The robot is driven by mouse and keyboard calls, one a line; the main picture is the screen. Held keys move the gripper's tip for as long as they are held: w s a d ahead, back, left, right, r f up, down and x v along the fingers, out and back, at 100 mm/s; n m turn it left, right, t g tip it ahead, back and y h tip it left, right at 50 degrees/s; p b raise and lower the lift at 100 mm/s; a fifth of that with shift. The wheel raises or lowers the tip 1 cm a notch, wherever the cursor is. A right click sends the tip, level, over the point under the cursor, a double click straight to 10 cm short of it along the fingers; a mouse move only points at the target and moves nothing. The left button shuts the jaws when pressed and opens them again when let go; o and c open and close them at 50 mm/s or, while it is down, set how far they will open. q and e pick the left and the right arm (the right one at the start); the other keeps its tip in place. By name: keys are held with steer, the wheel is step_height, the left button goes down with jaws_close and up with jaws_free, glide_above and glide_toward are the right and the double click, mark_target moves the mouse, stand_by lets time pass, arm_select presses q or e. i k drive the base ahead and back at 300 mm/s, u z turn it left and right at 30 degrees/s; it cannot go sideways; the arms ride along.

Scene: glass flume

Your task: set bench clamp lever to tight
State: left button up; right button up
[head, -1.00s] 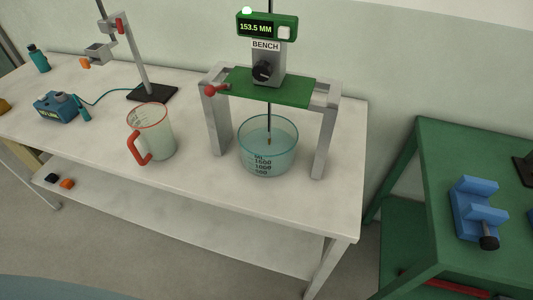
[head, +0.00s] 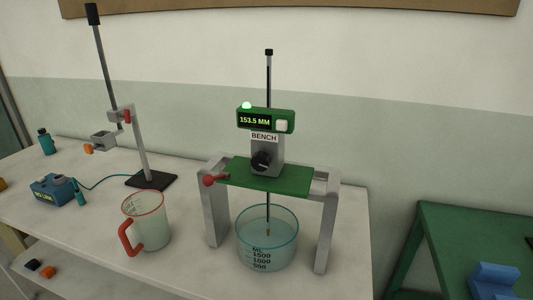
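The bench gauge stands on a grey frame over the white table in the head view. Its green display (head: 265,120) reads 153.5 MM, with a lit green lamp on top. A label reading BENCH (head: 264,137) sits below the display, and a black knob (head: 262,161) below that. A red lever (head: 214,179) sticks out at the left end of the green plate (head: 268,178); I take it to be the clamp lever. The gauge's thin rod reaches down into a clear beaker (head: 267,240) holding liquid. Neither gripper is in view.
A clear jug with a red handle (head: 146,222) stands left of the frame. Behind it is a stand with a black base (head: 151,180) and a blue device (head: 52,190). A green table (head: 470,235) with a blue vise (head: 497,280) is at the right.

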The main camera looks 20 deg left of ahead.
mark_target(208, 180)
steer(key=k, duration=1.1)
steer(key=u, duration=0.75)
steer(key=i, duration=0.8)
steer(key=z, duration=0.65)
steer(key=k, duration=1)
steer(key=z, duration=1.45)
steer(key=i, duration=0.85)
steer(key=u, duration=0.9)
steer(key=i, duration=0.55)
steer(key=u, duration=0.55)
